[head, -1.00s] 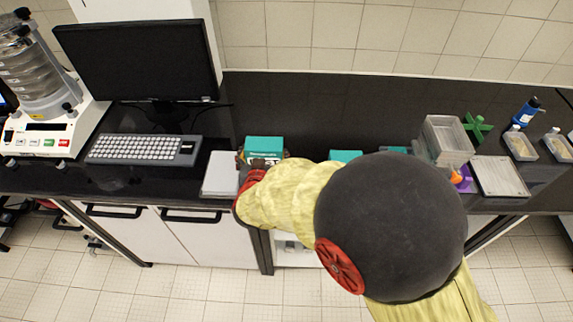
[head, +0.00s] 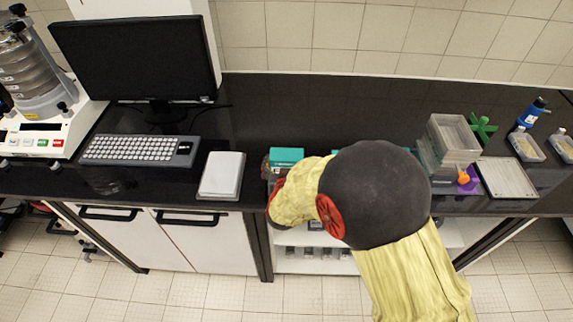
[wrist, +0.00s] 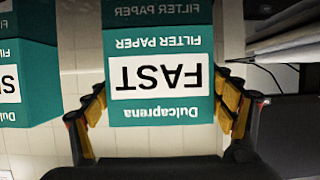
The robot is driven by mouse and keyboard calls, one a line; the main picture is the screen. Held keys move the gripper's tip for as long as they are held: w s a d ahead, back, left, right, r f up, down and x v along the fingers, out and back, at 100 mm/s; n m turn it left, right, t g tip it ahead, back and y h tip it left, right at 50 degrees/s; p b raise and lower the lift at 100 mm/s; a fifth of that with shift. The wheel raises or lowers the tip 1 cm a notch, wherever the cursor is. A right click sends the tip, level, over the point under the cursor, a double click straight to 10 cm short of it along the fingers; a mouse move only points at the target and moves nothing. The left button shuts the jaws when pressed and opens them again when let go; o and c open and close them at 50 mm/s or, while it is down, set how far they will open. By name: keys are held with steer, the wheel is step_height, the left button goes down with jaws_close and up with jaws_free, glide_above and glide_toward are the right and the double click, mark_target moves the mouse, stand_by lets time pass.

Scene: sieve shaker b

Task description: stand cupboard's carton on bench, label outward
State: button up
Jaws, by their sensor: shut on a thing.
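The carton in my gripper is a teal filter-paper box with a white panel reading "FAST" (wrist: 158,42). Its lettering is upside down in the wrist view. In the head view its teal top (head: 286,156) shows at the bench's front edge, just right of a white pad; the arm hides its lower part. My gripper (wrist: 165,103) is shut on it, with a finger on each side of the label face. The bench (head: 330,110) has a dark top. Whether the carton touches it cannot be told.
A similar teal carton (wrist: 28,80) stands beside the held one in the wrist view. The white pad (head: 221,174) lies to the left, then a keyboard (head: 140,149). Clear stacked trays (head: 449,140) stand to the right. The bench behind the cartons is clear.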

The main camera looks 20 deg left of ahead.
steer(key=o, duration=1.3)
steer(key=shift+c, duration=0.2)
steer(key=shift+r, duration=0.2)
steer(key=p+v, duration=0.2)
steer(key=v, duration=1)
steer(key=shift+f, duration=0.15)
